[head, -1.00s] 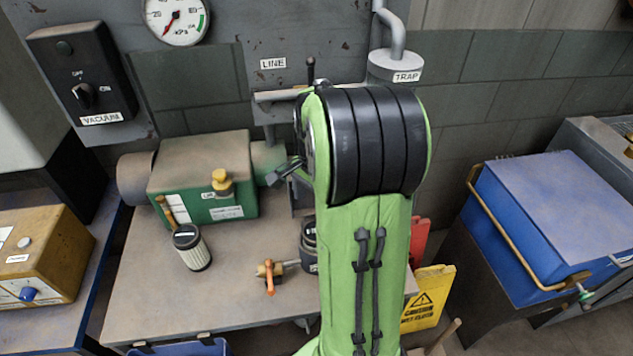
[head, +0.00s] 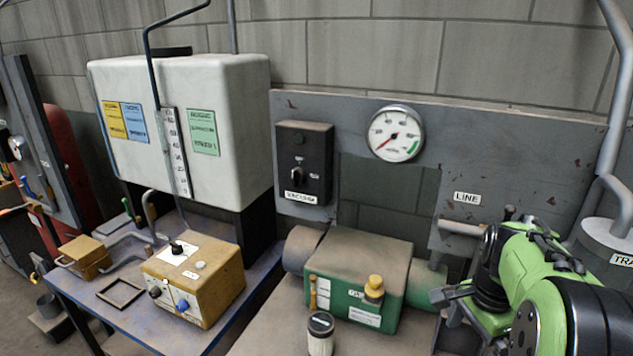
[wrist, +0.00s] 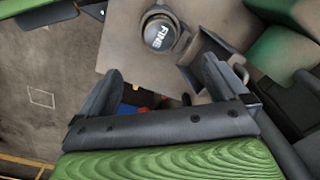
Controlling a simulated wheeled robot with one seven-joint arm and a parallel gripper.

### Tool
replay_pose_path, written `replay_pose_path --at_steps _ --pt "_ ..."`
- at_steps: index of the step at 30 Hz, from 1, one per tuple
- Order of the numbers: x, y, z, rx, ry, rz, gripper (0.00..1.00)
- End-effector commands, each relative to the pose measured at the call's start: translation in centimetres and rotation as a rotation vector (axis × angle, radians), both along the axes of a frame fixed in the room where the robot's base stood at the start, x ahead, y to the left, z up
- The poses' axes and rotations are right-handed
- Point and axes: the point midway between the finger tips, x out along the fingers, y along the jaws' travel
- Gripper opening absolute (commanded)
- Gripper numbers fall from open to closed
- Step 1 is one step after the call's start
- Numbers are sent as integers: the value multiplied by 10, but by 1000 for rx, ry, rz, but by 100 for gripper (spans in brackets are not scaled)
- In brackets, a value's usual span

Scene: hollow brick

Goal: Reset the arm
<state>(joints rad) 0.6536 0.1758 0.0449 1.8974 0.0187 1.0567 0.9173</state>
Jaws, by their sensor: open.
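My arm is green and black and enters at the lower right of the head view. My gripper (head: 447,297) points left beside the right end of the green pump (head: 352,285). In the wrist view my gripper (wrist: 160,68) shows two dark fingers spread apart with nothing between them. A round dark cap marked FINE (wrist: 160,33) lies beyond the fingertips, apart from them.
A white canister with a dark top (head: 320,335) stands before the pump. A yellow box (head: 195,278) sits on the blue bench to the left. A wall panel holds the vacuum switch (head: 304,162) and gauge (head: 396,133). A grey trap (head: 608,250) is at right.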

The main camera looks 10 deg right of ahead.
Motion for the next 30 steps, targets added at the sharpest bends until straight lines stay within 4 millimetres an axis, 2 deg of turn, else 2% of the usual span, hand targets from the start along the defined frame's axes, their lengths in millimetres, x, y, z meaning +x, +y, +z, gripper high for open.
replay_pose_path --at_steps 3,6,9,12,15,18,30 --pt "-6 46 27 -58 -68 259 100" --pt "-26 100 50 -135 -150 604 100" --pt "-55 144 60 -216 -233 945 100" --pt "-84 173 61 -293 -307 1233 100" --pt "-103 189 57 -349 -357 1421 100" --pt "-111 194 54 -376 -378 1503 100" --pt "-111 194 54 -378 -378 1510 100"
